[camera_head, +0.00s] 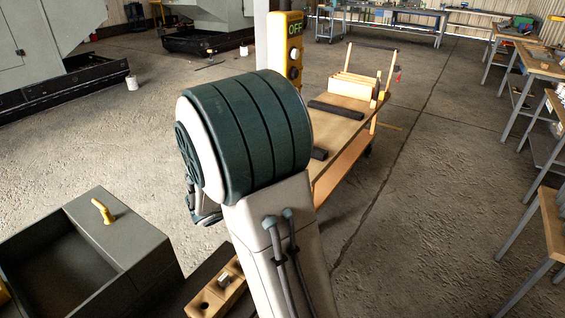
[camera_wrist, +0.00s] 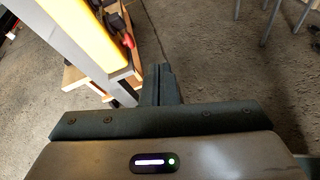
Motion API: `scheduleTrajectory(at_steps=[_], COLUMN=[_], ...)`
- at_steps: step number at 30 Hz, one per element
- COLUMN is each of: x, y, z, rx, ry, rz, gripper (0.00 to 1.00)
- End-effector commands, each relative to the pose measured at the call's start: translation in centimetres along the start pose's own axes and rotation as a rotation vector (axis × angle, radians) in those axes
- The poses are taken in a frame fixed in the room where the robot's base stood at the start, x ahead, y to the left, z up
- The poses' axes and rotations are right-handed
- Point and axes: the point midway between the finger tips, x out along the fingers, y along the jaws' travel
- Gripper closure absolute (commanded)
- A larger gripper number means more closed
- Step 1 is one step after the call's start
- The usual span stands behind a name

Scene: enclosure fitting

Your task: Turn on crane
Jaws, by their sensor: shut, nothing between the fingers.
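The crane control is a tall yellow box (camera_head: 285,25) on a light post at the top middle of the head view. It bears the word OFF in green, a pale round knob (camera_head: 294,54) and a darker button below. My arm hides its lower end. In the wrist view a yellow strip with a grey-white edge (camera_wrist: 88,32), seemingly the box and post from close by, runs down the upper left. My gripper (camera_wrist: 160,72) is shut and empty, just right of the post's lower part. I cannot tell whether it touches. The head view does not show the fingers clearly.
A wooden cart (camera_head: 345,128) with dark bars stands behind my arm. A dark open bin (camera_head: 130,240) with a yellow handle is at lower left, beside a wooden block with holes (camera_head: 212,297). Workbenches (camera_head: 540,62) line the right. Open floor lies between.

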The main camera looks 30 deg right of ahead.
Motion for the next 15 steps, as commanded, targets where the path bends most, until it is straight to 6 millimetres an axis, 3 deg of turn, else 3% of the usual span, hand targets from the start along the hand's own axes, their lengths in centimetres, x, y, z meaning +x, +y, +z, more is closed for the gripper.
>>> scheduleTrajectory(at_steps=[3, 6, 15], x=[1.0, 1.3, 1.5], y=[2.4, 3.5, 4.2], z=[-1.3, -1.9, -2.1], rx=[-0.156, -0.232, -0.269], ry=[-0.067, -0.101, -0.12], rz=[0.084, 0.126, 0.151], gripper=[1.0, 1.0, 1.0])
